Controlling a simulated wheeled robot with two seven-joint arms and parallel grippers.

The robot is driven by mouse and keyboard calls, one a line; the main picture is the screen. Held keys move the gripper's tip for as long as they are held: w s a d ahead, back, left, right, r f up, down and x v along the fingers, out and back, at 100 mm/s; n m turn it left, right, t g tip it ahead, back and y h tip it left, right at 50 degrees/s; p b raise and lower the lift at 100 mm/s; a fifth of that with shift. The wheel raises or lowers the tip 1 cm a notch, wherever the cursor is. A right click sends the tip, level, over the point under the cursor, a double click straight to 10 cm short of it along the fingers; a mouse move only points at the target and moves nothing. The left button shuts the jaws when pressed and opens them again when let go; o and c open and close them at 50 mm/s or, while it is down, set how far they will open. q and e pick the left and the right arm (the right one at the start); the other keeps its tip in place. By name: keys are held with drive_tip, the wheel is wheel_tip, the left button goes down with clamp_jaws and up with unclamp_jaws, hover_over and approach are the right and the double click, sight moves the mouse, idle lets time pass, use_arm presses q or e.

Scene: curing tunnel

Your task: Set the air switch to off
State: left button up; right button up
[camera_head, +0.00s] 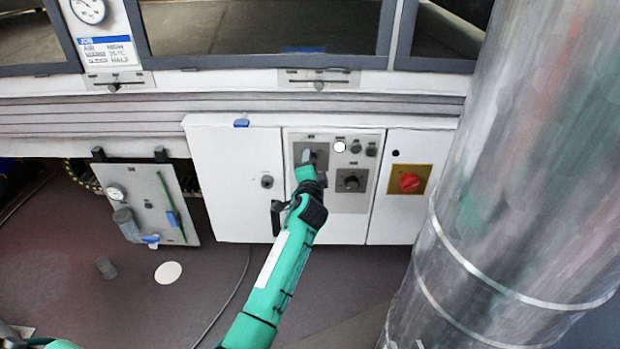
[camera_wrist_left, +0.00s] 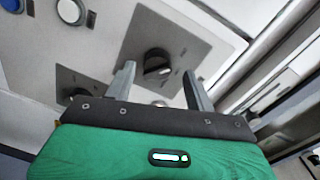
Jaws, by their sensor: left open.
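The control panel (camera_head: 377,190) on the white cabinet carries a dark square switch plate (camera_head: 298,147) at its upper left and a rotary knob (camera_head: 352,182) at lower right. The labels are too small to read, so I cannot confirm which is the air switch.
A white lamp (camera_head: 340,147) sits near the panel's top. A red knob (camera_head: 409,182) on a yellow plate is to the right. A large metal duct (camera_head: 500,190) blocks the right side.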

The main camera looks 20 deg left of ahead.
use_arm(q)
drive_tip(key=p+v, duration=0.2)
drive_tip(key=v, duration=1.1)
drive_tip(key=shift+r, duration=0.2)
use_arm(e)
drive_tip(key=s+f+g, duration=0.1)
drive_tip(key=s+d+f+g+h, duration=0.1)
drive_tip(key=f+g, duration=0.1)
drive_tip(key=shift+s+d+f+g, duration=0.1)
drive_tip(key=shift+d+g, duration=0.1)
drive_tip(key=shift+g, duration=0.1)
